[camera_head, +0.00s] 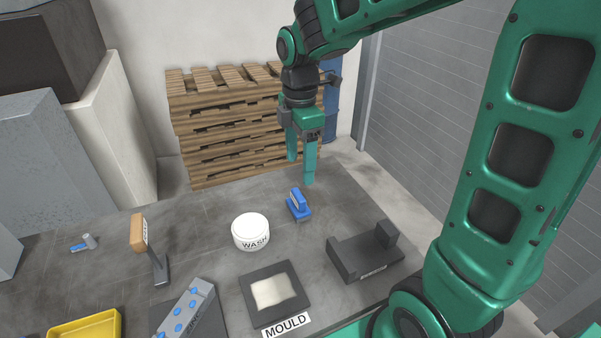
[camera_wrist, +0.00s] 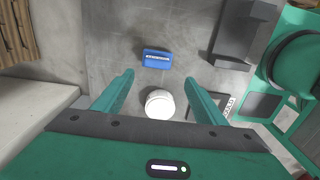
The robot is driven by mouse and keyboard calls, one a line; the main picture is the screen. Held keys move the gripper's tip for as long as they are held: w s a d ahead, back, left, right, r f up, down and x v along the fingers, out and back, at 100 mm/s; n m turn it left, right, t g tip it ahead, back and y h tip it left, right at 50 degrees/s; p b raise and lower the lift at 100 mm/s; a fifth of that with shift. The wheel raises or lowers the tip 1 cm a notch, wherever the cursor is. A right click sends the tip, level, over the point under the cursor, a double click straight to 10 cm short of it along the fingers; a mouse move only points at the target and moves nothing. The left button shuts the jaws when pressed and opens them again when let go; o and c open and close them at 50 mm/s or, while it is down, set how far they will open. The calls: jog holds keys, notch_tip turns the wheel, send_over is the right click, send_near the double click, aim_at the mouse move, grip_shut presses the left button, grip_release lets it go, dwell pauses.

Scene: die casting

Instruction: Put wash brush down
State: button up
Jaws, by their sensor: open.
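The wash brush (camera_head: 299,205) is blue and stands on the grey table, right of the white wash pot (camera_head: 251,232) marked "WASH". In the wrist view the blue brush (camera_wrist: 157,59) lies beyond my fingertips, and the white pot (camera_wrist: 160,104) shows between the fingers. My gripper (camera_head: 302,171) is green, points down and is open and empty. It is above and behind the brush, apart from it. The underside of the brush is hidden.
A dark grey holder (camera_head: 349,263) stands right of the brush. A mould (camera_head: 274,292) with a pale filling lies in front. An orange-topped tool (camera_head: 139,234) stands at the left, near a yellow tray (camera_head: 88,328). Stacked pallets (camera_head: 225,130) stand behind the table.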

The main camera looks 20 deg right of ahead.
jog(key=s+d+m, duration=0.8)
jog(key=s+m, duration=0.3)
jog(key=m, duration=0.1)
jog(key=s+d+f+m, duration=0.1)
jog(key=s+d+m, duration=0.8)
jog(key=s+m, duration=0.3)
jog(key=shift+s, duration=0.2)
jog(key=shift+w+f, duration=0.3)
jog(key=shift+w, duration=0.35)
jog(key=shift+o, duration=0.5)
